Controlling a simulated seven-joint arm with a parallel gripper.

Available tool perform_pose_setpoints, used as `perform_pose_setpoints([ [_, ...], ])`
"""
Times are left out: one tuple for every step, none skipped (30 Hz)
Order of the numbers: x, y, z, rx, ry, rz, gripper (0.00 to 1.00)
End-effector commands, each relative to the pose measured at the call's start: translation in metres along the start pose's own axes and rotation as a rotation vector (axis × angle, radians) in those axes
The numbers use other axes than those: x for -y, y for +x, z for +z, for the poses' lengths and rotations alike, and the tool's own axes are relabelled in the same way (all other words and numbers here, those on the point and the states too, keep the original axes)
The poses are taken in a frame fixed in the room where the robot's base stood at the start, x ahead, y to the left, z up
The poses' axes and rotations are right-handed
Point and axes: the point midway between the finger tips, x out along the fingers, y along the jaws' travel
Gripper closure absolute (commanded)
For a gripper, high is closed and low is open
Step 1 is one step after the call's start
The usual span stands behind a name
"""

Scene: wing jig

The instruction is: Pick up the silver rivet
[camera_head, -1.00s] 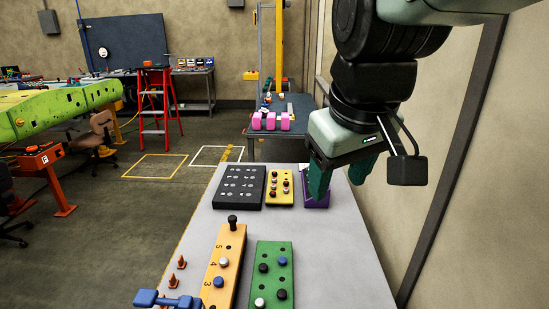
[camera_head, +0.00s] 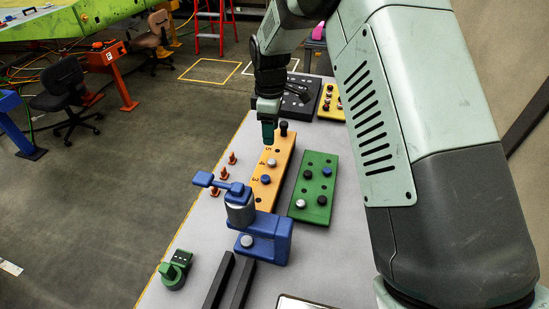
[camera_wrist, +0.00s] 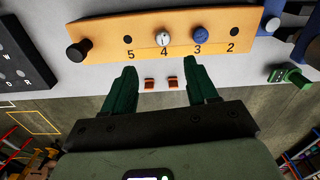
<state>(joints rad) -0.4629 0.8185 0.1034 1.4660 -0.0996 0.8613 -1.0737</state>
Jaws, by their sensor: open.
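A silver rivet (camera_head: 272,162) stands in the orange block (camera_head: 262,196) at the number 4. It also shows in the wrist view (camera_wrist: 163,39), beside a blue rivet (camera_wrist: 200,34) at the 3. Another silver-headed rivet (camera_head: 300,203) stands in the green block (camera_head: 318,170). My gripper (camera_head: 268,138) is open and empty, pointing down above the far part of the orange block. In the wrist view its two green fingers (camera_wrist: 160,66) are spread apart, with the silver rivet beyond the tips, roughly centred between them.
A black peg (camera_head: 283,128) stands at the orange block's far end. A blue press (camera_head: 265,237) with a silver knob is at the near end. Small orange cones (camera_head: 224,174) line the left. Black and yellow trays lie farther back.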

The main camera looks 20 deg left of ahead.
Motion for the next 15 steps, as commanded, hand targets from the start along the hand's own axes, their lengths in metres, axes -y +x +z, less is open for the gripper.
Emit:
perform_pose_setpoints([
  [0.001,0.008,0.000,0.002,-0.003,-0.004,0.42],
  [0.001,0.013,0.000,0.002,-0.004,-0.004,0.42],
  [0.001,0.020,0.000,0.002,-0.003,-0.005,0.42],
  [0.001,0.025,0.000,0.002,-0.003,-0.005,0.42],
  [0.001,0.029,0.000,0.002,-0.003,-0.004,0.42],
  [0.001,0.036,0.000,0.002,-0.002,-0.004,0.42],
  [0.001,0.040,0.000,0.002,-0.002,-0.004,0.42],
  [0.001,0.043,0.000,0.001,-0.002,-0.003,0.42],
  [0.001,0.047,0.000,0.001,-0.001,-0.002,0.42],
  [0.001,0.050,0.000,0.001,-0.001,-0.002,0.42],
  [0.001,0.051,0.000,0.001,0.000,-0.002,0.42],
  [0.001,0.053,0.000,0.001,0.000,-0.002,0.42],
  [0.001,0.054,0.000,0.001,0.000,-0.002,0.42],
  [0.001,0.056,0.000,0.001,0.000,-0.002,0.42],
  [0.002,0.058,0.000,0.001,0.000,-0.002,0.42],
])
